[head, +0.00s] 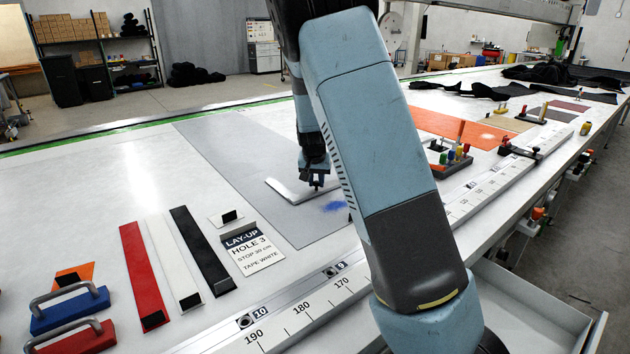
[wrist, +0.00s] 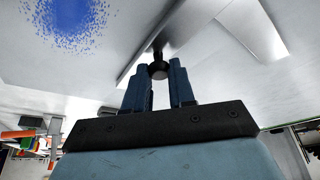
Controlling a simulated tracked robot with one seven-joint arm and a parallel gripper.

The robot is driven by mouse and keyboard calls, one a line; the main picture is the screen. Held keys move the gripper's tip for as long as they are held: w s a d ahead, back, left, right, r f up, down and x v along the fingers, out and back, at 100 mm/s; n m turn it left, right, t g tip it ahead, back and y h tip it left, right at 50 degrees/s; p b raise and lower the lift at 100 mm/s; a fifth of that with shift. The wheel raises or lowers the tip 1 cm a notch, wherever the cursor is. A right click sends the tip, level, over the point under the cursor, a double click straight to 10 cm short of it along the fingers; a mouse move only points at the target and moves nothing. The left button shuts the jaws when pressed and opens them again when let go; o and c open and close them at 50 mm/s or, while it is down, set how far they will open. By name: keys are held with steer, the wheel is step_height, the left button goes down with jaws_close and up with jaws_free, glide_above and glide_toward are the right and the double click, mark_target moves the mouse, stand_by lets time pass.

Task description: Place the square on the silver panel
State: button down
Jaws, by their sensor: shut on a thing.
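The square (head: 290,194) is a pale metal L-shaped piece with a dark knob; its arms also show in the wrist view (wrist: 190,32). My gripper (head: 316,184) is shut on the knob, which sits between the dark blue fingertips in the wrist view (wrist: 159,80). The silver panel (head: 235,150) is a flat grey sheet on the white table. The square is over the panel, low and roughly flat, left of a blue speckled patch (head: 334,206). I cannot tell whether it touches the panel. My arm hides part of the panel's right side.
Red (head: 142,270), white (head: 172,260) and black (head: 202,250) strips and a lay-up card (head: 250,247) lie left of the panel. Two handled blocks, blue (head: 70,308) and red (head: 75,340), stand front left. A numbered rail (head: 300,308) runs along the front edge. An orange sheet (head: 450,125) lies right.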

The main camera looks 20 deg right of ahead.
steer(key=c, duration=0.9)
jaws_free()
steer(key=shift+c, duration=0.2)
steer(key=v, duration=1.1)
steer(key=s+d+r+n+y, duration=0.15)
steer(key=s+r, duration=0.35)
steer(key=s, duration=0.5)
steer(key=s+d+r+n+y, duration=0.15)
steer(key=s+r, duration=0.35)
steer(key=s, duration=0.6)
steer(key=s+a+r+n+t+h, duration=0.1)
steer(key=s, duration=1.6)
steer(key=shift+r+n+t, duration=0.25)
steer(key=shift+n+t, duration=0.05)
